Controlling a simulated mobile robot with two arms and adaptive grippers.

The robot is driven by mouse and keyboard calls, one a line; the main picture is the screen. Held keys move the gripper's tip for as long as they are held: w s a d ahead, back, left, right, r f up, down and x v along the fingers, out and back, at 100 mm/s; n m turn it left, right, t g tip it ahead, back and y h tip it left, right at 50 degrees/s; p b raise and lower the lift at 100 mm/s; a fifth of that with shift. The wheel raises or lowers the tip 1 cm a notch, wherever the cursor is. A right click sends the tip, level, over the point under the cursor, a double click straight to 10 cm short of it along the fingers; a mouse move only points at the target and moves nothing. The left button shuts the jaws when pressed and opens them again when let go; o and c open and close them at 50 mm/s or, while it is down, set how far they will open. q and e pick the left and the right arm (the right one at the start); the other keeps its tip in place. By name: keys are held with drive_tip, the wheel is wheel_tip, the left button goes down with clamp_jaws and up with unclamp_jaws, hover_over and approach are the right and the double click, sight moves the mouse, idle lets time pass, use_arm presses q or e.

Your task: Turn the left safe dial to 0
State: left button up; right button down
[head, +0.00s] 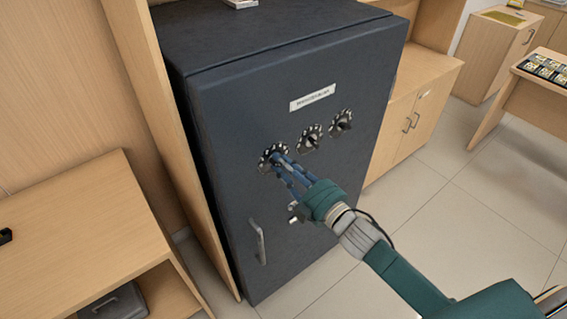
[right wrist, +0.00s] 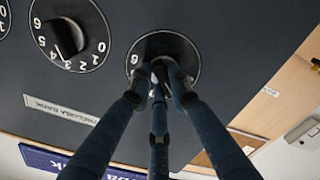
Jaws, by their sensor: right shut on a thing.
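A dark safe (head: 235,120) stands against the wood panels, with three round dials in a slanting row under a white label. My right gripper (head: 280,163) is at the left dial (head: 267,152), its blue fingers shut on that dial's knob. In the right wrist view the picture is turned over; the fingers (right wrist: 160,76) close around the knob of the left dial (right wrist: 178,40). A 6 shows on its left edge; the pointer and other numbers are hidden by the fingers. My left gripper is not in view.
The middle dial (head: 311,138) and right dial (head: 341,121) are free of the gripper. In the right wrist view the middle dial (right wrist: 68,38) shows its numbers. A lever handle (head: 257,242) is lower on the door. A wood shelf unit (head: 80,235) stands at left; floor (head: 440,230) is clear at right.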

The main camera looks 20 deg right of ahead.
drive_tip(key=shift+s+a+n, duration=0.1)
drive_tip(key=shift+n, duration=3.7)
drive_tip(key=c, duration=1.6)
unclamp_jaws()
drive_tip(key=v, duration=1.2)
